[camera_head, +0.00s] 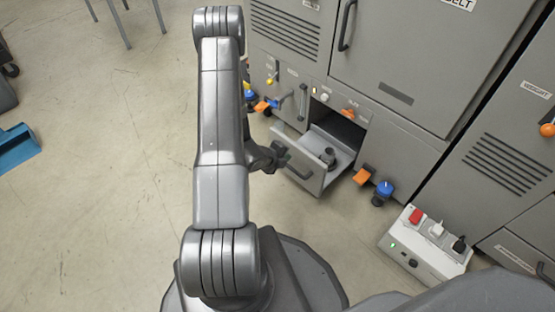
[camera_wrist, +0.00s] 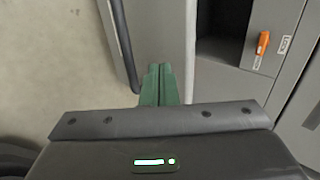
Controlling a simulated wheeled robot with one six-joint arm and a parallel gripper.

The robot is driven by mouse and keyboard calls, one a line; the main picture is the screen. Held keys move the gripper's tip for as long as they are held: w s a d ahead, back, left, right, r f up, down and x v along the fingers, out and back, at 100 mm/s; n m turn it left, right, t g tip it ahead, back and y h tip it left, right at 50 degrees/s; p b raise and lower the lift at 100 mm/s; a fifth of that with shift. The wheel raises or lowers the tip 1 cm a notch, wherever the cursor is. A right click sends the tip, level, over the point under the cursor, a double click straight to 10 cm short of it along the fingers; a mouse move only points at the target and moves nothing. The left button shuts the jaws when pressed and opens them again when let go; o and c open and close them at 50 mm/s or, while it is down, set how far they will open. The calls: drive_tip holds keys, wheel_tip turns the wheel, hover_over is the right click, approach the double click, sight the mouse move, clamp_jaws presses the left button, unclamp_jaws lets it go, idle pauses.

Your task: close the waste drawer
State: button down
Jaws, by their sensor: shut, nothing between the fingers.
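The waste drawer (camera_head: 312,184) stands pulled out of the low grey cabinet in the head view. My gripper (camera_head: 278,153) is close to the left part of the drawer front, partly hidden behind my arm. In the wrist view my gripper's green fingers (camera_wrist: 160,80) are together with nothing between them. They point at the grey drawer front (camera_wrist: 155,30), beside its dark handle (camera_wrist: 122,45). I cannot tell whether they touch it.
An orange switch (camera_head: 347,113) sits above the dark drawer opening, and it also shows in the wrist view (camera_wrist: 263,42). An orange pedal (camera_head: 362,175) and a blue knob (camera_head: 383,190) stick out at right. A white socket box (camera_head: 425,247) stands on the floor.

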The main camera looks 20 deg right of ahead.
sight(298, 151)
drive_tip(key=shift+w+d+f, duration=0.1)
drive_tip(key=shift+w+d, duration=0.2)
drive_tip(key=shift+d, duration=0.35)
drive_tip(key=shift+w+d, duration=0.25)
drive_tip(key=shift+d, duration=0.45)
drive_tip(key=shift+w+d+f, duration=0.1)
drive_tip(key=shift+w+d, duration=0.2)
drive_tip(key=shift+d, duration=0.35)
drive_tip(key=shift+d, duration=0.1)
